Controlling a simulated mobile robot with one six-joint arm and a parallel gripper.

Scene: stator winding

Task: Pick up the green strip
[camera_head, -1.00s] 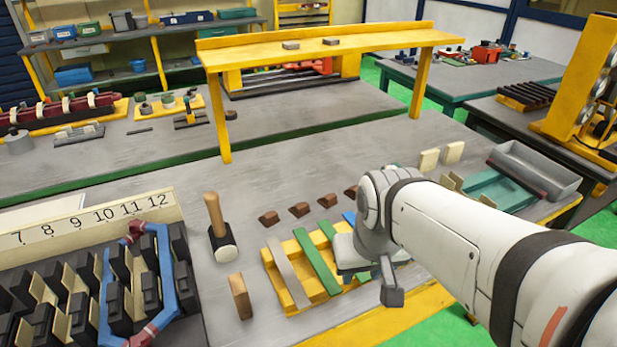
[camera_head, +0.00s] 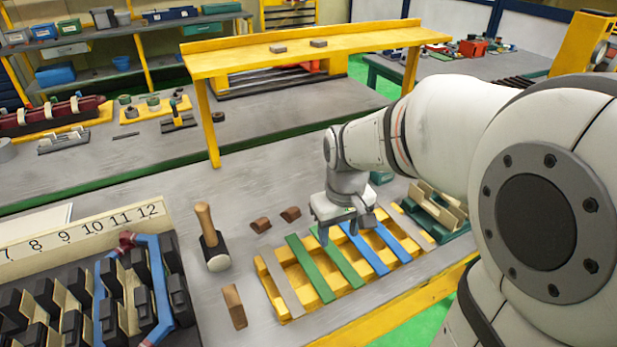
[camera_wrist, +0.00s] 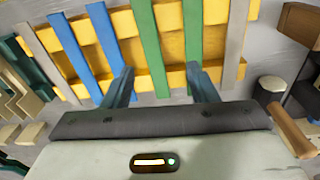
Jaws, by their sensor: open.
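Two green strips lie across a yellow slatted rack (camera_head: 300,268). The outer green strip (camera_head: 310,268) lies beside a grey strip; the inner green strip (camera_head: 347,270) lies beside the blue ones. My gripper (camera_head: 345,232) is open, empty and above the rack's far side, its fingers pointing down. In the wrist view, the inner green strip (camera_wrist: 150,45) runs between the open fingertips (camera_wrist: 160,69), and the outer green strip (camera_wrist: 194,40) passes by the right fingertip. My gripper hides part of the inner strip's far end in the head view.
Two blue strips (camera_head: 364,250) and grey strips (camera_head: 280,285) at both ends share the rack.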

